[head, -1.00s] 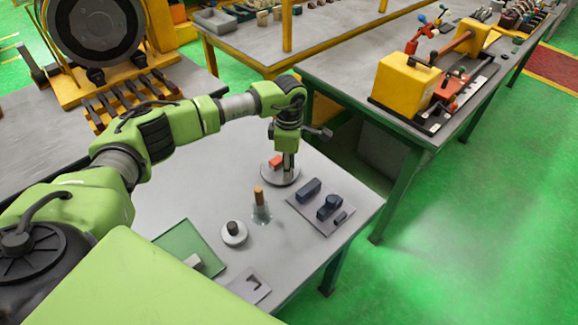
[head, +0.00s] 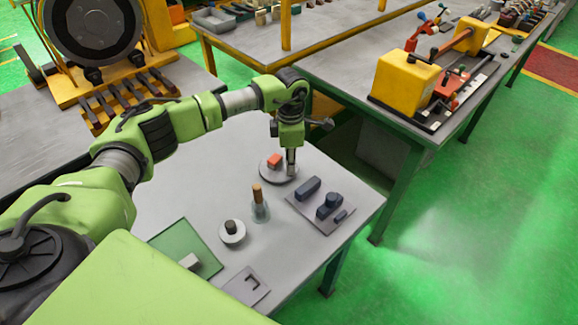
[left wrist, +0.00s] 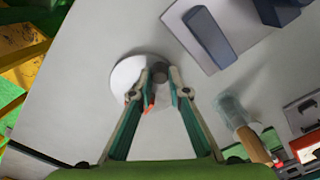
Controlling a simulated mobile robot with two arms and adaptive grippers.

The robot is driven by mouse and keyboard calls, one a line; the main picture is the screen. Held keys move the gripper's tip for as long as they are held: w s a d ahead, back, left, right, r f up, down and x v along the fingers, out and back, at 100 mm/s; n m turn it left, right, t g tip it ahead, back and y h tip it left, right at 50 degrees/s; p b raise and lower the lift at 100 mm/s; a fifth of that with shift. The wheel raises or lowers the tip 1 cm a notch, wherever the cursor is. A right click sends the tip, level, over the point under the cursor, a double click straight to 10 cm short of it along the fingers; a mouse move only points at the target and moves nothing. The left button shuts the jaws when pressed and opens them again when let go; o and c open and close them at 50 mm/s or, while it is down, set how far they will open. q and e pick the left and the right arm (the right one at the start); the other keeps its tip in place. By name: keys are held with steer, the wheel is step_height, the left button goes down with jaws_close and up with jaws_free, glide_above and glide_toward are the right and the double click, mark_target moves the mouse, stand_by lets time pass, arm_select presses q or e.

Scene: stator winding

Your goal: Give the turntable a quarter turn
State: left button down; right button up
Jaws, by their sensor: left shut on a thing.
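The turntable (head: 266,176) is a small round grey disc on the grey table, with an orange-red block (head: 274,160) on its left part. In the left wrist view it shows as a pale disc (left wrist: 124,78). My left gripper (head: 291,168) points down over the disc's right side. In the left wrist view its fingers (left wrist: 160,86) are closed around a small dark grey round peg (left wrist: 159,70) at the disc's edge. The fingers hide part of the disc and most of the block. My right gripper is in neither view.
A tray (head: 322,224) with dark blue blocks lies right of the turntable. A glass with a wooden-handled tool (head: 259,205), a round white holder (head: 232,233) and a green mat (head: 172,237) lie nearer.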

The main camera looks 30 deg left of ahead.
arm_select(q)
steer(key=shift+w+n+b, duration=0.45)
steer(key=shift+n+b, duration=0.15)
steer(key=shift+n, duration=0.35)
steer(key=shift+w+n+b, duration=0.4)
steer(key=shift+n+b, duration=0.15)
steer(key=shift+n, duration=0.4)
steer(key=shift+w+a+r+n+b, duration=0.1)
steer(key=shift+w+n+b, duration=0.2)
steer(key=shift+n, duration=0.5)
steer(key=shift+w+a+f+n+b, duration=0.15)
steer(key=shift+w+n+b, duration=0.15)
steer(key=shift+n, duration=0.5)
steer(key=shift+w+a+r+n+b, duration=0.15)
steer(key=shift+w+n+b, duration=0.15)
steer(key=shift+n, duration=0.5)
steer(key=shift+w+a+n+b, duration=0.2)
steer(key=shift+n, duration=0.65)
steer(key=shift+w+a+n+b, duration=0.2)
steer(key=shift+n, duration=0.65)
steer(key=shift+w+a+n, duration=0.15)
steer(key=shift+a+n, duration=0.1)
steer(key=shift+n, duration=0.55)
steer(key=shift+w+a+n, duration=0.15)
steer(key=shift+a+n, duration=0.1)
steer(key=shift+n, duration=0.55)
steer(key=shift+a, duration=0.1)
steer(key=c, duration=2)
jaws_free()
steer(key=shift+o, duration=0.4)
